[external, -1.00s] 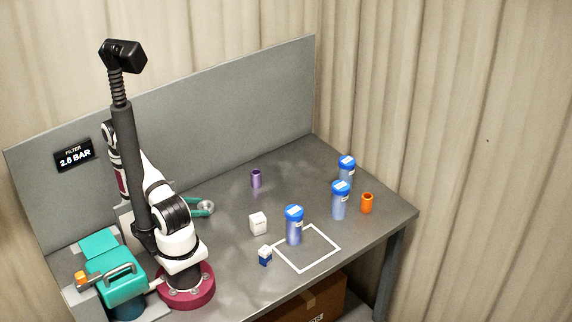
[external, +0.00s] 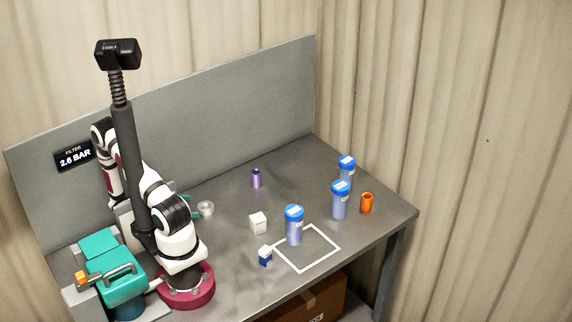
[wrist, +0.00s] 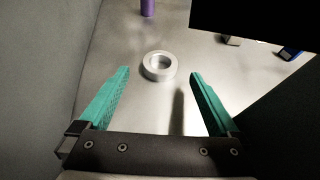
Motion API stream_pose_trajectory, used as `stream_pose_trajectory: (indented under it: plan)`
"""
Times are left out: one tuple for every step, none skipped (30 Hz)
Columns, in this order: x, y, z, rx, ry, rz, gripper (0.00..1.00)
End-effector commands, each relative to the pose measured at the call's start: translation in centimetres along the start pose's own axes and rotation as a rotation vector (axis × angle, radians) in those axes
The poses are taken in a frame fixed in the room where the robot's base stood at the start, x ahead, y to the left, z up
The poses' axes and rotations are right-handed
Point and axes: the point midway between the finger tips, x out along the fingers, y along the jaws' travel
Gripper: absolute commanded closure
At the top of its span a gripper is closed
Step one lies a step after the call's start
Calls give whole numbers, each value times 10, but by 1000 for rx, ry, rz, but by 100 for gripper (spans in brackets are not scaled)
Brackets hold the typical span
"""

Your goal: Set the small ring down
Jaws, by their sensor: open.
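The small ring (external: 206,208) is pale grey and lies flat on the grey table, just right of my arm in the external view. In the wrist view the ring (wrist: 159,66) lies ahead of and between my fingertips, with bare table around it. My gripper (wrist: 160,72) is open and empty, its two teal fingers apart on either side and not touching the ring. In the external view my arm hides most of the gripper; only a bit of teal (external: 186,198) shows left of the ring.
A purple cylinder (external: 256,178) stands behind the ring. A white box (external: 258,223), a small blue-and-white box (external: 265,255) and a blue-capped bottle (external: 294,226) stand to the right, the bottle by a white outlined square (external: 322,262). More bottles (external: 340,201) and an orange cylinder (external: 367,203) are farther right.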

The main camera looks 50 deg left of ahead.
Motion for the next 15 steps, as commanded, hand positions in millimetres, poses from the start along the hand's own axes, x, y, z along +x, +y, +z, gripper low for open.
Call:
stream_pose_trajectory:
  plan:
    - [-14,1,0,1,2,6,2]
    - [-22,2,0,2,1,7,2]
    - [-32,1,-1,1,2,6,2]
    - [-38,1,0,1,2,5,2]
    - [-45,1,0,2,1,5,2]
    - [-53,1,0,0,2,5,2]
    - [-58,0,-1,1,2,3,2]
    - [-63,0,0,1,1,3,2]
    - [-69,0,0,1,1,2,2]
    - [-72,0,0,1,1,2,2]
    - [-75,0,0,0,1,2,2]
    - [-78,0,0,0,1,1,2]
    - [-79,0,0,0,1,0,2]
    - [-80,0,0,1,1,-1,2]
    - [-81,0,0,0,1,-1,2]
